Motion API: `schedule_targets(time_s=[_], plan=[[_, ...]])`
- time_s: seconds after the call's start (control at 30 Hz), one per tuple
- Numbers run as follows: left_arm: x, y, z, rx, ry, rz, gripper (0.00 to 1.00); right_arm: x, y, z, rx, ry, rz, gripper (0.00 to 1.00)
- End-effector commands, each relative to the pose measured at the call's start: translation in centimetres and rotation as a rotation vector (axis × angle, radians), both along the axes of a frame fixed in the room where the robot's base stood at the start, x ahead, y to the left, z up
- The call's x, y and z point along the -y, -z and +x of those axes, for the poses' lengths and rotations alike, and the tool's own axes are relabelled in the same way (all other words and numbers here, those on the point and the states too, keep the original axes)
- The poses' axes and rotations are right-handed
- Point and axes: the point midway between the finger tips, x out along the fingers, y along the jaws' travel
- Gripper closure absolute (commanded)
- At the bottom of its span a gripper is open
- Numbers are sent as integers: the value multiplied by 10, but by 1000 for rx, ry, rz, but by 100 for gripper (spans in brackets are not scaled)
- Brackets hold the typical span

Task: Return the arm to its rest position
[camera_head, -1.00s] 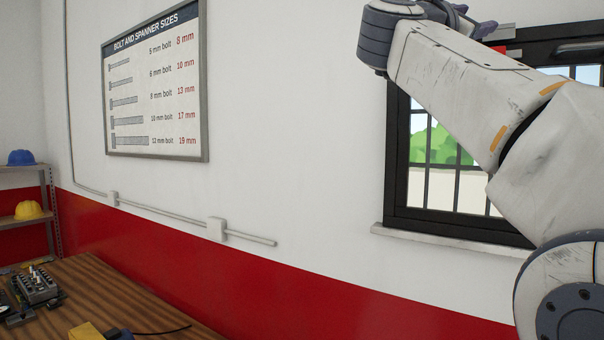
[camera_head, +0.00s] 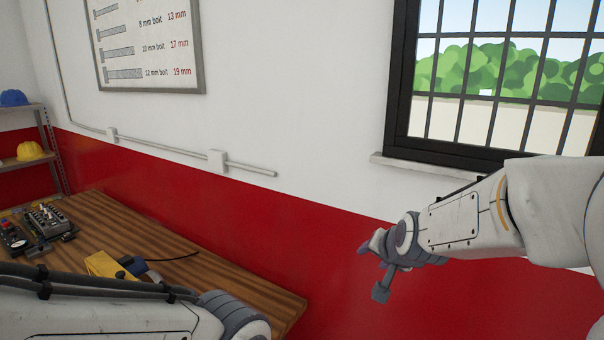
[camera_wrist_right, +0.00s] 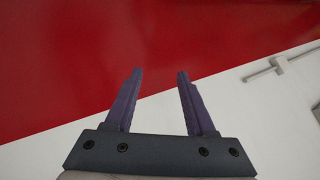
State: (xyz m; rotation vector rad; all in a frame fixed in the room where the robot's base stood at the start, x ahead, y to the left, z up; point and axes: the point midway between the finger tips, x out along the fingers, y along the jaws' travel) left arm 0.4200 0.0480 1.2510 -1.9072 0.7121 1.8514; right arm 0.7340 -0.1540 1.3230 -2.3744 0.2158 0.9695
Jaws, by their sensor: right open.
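My right arm (camera_head: 470,222) comes in from the right edge of the head view, below the window. My right gripper (camera_head: 371,270) hangs at its end in front of the red lower wall, clear of the table. In the right wrist view my right gripper (camera_wrist_right: 160,73) shows two purple fingers spread apart with nothing between them. My left arm (camera_head: 110,315) lies across the bottom left of the head view, in front of the table's near part. My left gripper is out of view.
A wooden table (camera_head: 130,225) stands at the left, holding a grey device with knobs (camera_head: 45,220) and a yellow tool (camera_head: 103,264) with a black cable. A shelf with blue (camera_head: 14,97) and yellow (camera_head: 29,151) helmets is behind. The window sill (camera_head: 425,167) juts out near my right arm.

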Motion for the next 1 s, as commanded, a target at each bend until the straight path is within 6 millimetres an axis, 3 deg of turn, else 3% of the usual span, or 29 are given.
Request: schedule_targets(time_s=[0.03,0.1,0.2,0.53,0.77,1.0], plan=[[0,0,0,0,0,0,50,4,23,-21,-75,-55,-58,45],[0,0,0,0,0,0,50,8,49,-48,-168,-132,-127,45],[0,0,0,0,0,0,50,13,76,-82,-275,-226,-200,45],[0,0,0,0,0,0,50,30,131,-178,-552,-487,-348,45],[0,35,0,0,-2,0,50,-20,150,-201,-560,-662,-377,45],[0,75,0,-1,-6,0,50,-73,169,-247,-580,-894,-416,45]])
